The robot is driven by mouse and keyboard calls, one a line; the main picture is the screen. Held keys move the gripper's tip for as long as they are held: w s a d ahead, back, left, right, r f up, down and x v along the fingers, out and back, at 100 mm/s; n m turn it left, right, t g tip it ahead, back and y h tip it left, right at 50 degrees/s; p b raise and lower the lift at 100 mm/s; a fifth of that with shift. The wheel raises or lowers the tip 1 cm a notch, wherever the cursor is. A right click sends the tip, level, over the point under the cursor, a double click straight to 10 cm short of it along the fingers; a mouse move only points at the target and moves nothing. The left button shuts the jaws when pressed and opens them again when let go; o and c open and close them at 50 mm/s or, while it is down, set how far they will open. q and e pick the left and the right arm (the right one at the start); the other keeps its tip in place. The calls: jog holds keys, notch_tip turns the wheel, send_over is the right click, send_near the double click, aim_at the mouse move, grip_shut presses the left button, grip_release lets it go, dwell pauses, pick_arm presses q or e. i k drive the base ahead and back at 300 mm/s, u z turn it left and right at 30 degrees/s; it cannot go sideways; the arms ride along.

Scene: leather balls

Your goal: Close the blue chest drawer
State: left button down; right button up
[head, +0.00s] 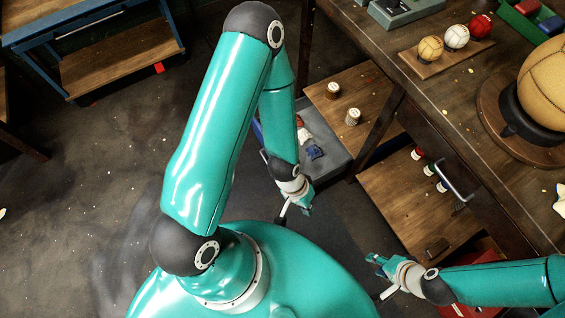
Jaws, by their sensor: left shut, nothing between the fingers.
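An open grey drawer or bin (338,158) shows behind my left forearm, with a blue item (315,152) and small red and white things in it. A sliver of blue edge (258,133) shows at its left; the arm hides most of that side, so I cannot tell whether this is the blue chest drawer. My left gripper (297,210) is shut and empty, just in front of the bin in the picture; contact cannot be told. My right gripper (380,272) is at the lower right, apart from the bin; its jaw state is unclear.
A wooden workbench (455,110) fills the right, with balls on a board (445,60) and a large tan ball (543,85). A metal handle (455,185) juts from its front. A blue-framed table (95,60) stands upper left. The floor at left is mostly clear.

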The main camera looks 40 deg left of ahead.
aim_at(335, 160)
jog(key=u, duration=0.2)
jog(key=k, duration=1.2)
jog(key=z, duration=0.2)
jog(key=i, duration=0.6)
jog(key=u, duration=0.05)
